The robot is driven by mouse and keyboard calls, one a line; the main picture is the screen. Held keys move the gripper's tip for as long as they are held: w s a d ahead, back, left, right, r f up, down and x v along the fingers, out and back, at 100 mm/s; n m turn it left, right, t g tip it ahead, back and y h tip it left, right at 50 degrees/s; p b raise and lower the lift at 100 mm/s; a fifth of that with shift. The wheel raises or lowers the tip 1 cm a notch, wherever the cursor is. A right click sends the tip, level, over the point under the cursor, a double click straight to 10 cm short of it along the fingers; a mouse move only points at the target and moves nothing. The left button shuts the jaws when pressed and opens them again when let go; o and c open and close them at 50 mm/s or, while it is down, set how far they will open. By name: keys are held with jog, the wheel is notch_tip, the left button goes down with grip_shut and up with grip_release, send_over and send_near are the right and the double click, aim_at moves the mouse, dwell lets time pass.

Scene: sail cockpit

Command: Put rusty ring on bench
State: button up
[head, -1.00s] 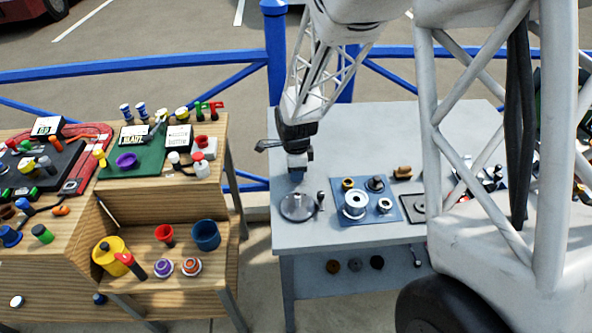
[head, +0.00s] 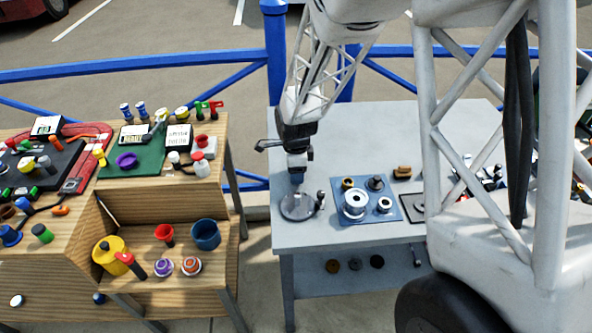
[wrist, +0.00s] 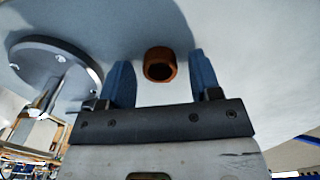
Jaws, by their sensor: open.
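The rusty ring (wrist: 160,64) is a small orange-brown ring in the wrist view, with its dark hole facing the camera. It sits between my two blue fingertips, with a gap on each side, and nothing grips it. In the head view I cannot make it out near my gripper (head: 297,180), which points down over the left part of the grey bench (head: 385,130). My gripper (wrist: 162,75) is open and empty.
A round grey plate (head: 298,207) lies just in front of my gripper; a flanged disc with a post (wrist: 58,62) shows left in the wrist view. A blue mat (head: 368,218) with several metal parts lies to the right. The bench's back left is clear.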

notch_tip(320, 180, up, 12)
dwell(0.7)
jog(key=shift+r, duration=0.1)
dwell(0.6)
jog(key=s+d+r+n+t, duration=0.1)
jog(key=s+d+r+n, duration=0.3)
jog(key=s, duration=0.6)
jog(key=s+d+r+n, duration=0.4)
jog(key=s+n, duration=0.4)
jog(key=s, duration=0.2)
jog(key=s+d+r+n+t, duration=0.1)
jog(key=s+d+r+n, duration=0.3)
jog(key=s, duration=0.6)
jog(key=shift+d+r+n+t, duration=0.2)
jog(key=shift+r+n+t, duration=0.1)
jog(key=shift+r+n, duration=0.6)
